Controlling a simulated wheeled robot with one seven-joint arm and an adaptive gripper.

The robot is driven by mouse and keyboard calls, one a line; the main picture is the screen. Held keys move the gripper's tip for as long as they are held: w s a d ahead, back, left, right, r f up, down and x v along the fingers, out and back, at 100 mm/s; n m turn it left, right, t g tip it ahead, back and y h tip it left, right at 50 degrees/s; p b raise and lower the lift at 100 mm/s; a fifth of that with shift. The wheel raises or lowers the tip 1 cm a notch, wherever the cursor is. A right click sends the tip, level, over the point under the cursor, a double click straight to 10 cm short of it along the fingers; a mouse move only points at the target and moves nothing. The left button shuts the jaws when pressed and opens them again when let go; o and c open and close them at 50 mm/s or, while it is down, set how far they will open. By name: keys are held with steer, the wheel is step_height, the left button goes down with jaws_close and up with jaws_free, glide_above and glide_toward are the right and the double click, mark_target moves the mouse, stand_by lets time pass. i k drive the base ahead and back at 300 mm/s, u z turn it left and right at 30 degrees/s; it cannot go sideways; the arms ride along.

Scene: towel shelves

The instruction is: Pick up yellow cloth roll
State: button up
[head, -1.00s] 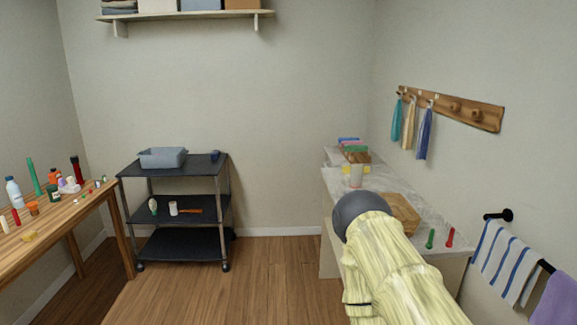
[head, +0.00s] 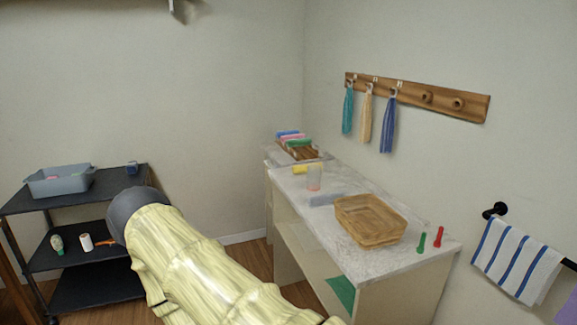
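A small yellow item (head: 300,169), which looks like a cloth roll, lies on the marble-topped counter (head: 290,190) near its far end.
A wicker basket (head: 369,222) stands mid-counter, with green (head: 422,242) and red (head: 438,237) items at the near right. A rack of coloured items (head: 298,150) is at the back. A black cart (head: 100,186) stands left. Towels hang on the right wall.

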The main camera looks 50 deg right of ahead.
mark_target(298, 168)
steer(key=z, duration=0.7)
steer(key=i, duration=1.05)
steer(key=z, duration=1)
